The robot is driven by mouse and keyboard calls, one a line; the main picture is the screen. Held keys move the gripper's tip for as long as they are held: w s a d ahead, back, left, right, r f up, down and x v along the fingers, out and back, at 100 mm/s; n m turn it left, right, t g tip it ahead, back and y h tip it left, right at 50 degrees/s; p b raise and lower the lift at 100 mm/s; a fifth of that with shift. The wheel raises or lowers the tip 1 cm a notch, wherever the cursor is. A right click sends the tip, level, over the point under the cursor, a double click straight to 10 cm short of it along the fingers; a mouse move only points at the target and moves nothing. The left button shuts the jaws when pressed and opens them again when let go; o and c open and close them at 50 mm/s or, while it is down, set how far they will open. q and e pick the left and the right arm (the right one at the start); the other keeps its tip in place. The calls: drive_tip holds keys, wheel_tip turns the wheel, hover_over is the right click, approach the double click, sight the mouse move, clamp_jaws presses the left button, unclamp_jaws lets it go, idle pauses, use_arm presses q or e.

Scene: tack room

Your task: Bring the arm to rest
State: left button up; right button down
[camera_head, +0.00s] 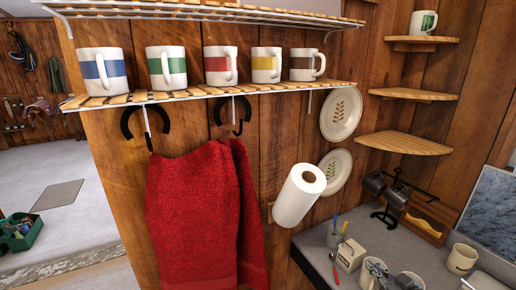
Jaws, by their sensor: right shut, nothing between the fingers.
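Neither of my grippers shows in the head view, and I see no part of my arms that I can be sure of. Where the arms are is outside this picture. The task names no object besides the arm.
A wire-edged shelf (190,91) holds several striped mugs. A red towel (195,215) hangs below black hooks (145,121). A paper towel roll (297,197) sticks out from the wall. The grey counter (400,243) at right holds mugs, a mug rack and pens. Floor (85,215) is open at left.

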drive_tip(key=s+a+f+m+g+h, duration=0.25)
drive_tip(key=s+a+g, duration=0.25)
drive_tip(key=s+a, duration=0.45)
drive_tip(key=s+a+f+m+g+h, duration=0.1)
drive_tip(key=s+a+f+g, duration=0.4)
drive_tip(key=s, duration=0.7)
drive_tip(key=s+d+f+g+b, duration=0.1)
drive_tip(key=s+f+b, duration=0.15)
drive_tip(key=f, duration=1.35)
drive_tip(key=s+d+f+g+b, duration=0.1)
drive_tip(key=f+b, duration=0.3)
drive_tip(key=f, duration=1.1)
use_arm(q)
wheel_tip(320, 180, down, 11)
drive_tip(key=b, duration=0.4)
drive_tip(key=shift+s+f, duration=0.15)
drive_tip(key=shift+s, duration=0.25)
use_arm(e)
drive_tip(key=s+f+g, duration=0.1)
drive_tip(key=s+f, duration=1.7)
drive_tip(key=f, duration=0.3)
drive_tip(key=shift+d+f, duration=0.2)
drive_tip(key=shift+d, duration=0.2)
